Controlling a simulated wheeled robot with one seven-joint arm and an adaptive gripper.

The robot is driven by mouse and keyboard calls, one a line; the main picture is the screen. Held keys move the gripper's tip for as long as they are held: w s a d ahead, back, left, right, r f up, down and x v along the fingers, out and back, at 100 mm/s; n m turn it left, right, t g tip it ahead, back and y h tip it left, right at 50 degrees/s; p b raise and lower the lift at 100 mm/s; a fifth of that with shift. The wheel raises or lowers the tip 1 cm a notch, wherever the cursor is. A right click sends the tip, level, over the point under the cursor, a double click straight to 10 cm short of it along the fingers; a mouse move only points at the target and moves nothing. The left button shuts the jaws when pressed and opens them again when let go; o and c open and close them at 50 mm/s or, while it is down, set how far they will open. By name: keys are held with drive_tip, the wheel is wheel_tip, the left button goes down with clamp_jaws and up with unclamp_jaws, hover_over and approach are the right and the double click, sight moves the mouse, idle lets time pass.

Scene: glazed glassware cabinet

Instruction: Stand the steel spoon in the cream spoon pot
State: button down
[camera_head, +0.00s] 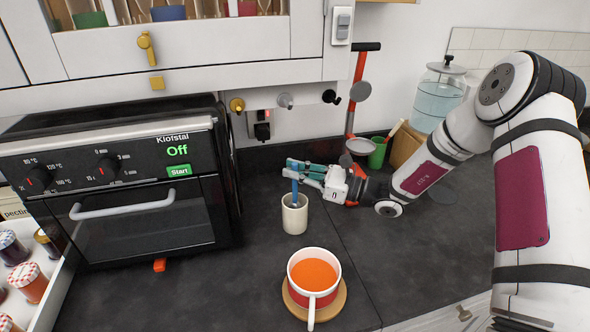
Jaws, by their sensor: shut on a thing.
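The cream spoon pot (294,217) stands upright on the dark counter, right of the oven. My gripper (292,172) is above the pot, reaching in from the right with its teal fingers pointing left. It is shut on the spoon (295,190), of which a narrow blue upright part shows below the fingers. The spoon's lower end seems to go into or behind the pot's rim; the picture is too small to tell whether it touches the bottom. No bare steel part can be made out.
A red-and-white mug (299,276) of orange liquid stands on a wooden coaster (336,301) in front. The black oven (150,215) is left. A green cup (377,155) and a glass dispenser (436,97) stand behind. An open drawer with jars (28,281) is lower left.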

drive_tip(key=c, duration=1.6)
unclamp_jaws()
drive_tip(key=shift+o, duration=0.2)
drive_tip(key=v, duration=1.2)
drive_tip(key=shift+r, duration=0.1)
